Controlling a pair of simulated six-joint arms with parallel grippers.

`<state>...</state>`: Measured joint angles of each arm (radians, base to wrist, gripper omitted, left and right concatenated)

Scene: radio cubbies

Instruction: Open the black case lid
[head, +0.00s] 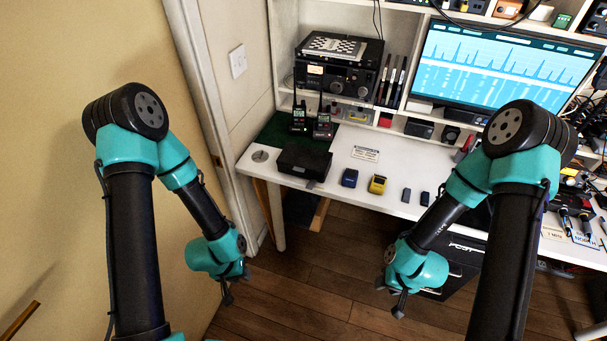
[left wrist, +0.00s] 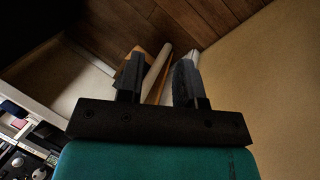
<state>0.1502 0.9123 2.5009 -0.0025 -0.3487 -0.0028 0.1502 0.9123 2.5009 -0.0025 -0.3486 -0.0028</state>
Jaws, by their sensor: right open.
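The black case (head: 304,163) sits on the white desk near its left front edge, and its lid looks closed. My left gripper (head: 227,298) hangs low in front of the desk, to the left of and below the case, apart from it. In the left wrist view, my left gripper (left wrist: 157,82) has its two fingers spread with nothing between them. My right gripper (head: 398,308) hangs low in front of the desk, right of the case; it is small in the head view and touches nothing I can see.
The white desk (head: 385,203) holds a blue device (head: 349,177), a yellow device (head: 378,184) and two small dark blocks right of the case. Two handheld radios (head: 322,126) stand behind it on a green mat (head: 275,133). A wall (head: 120,50) borders the left side.

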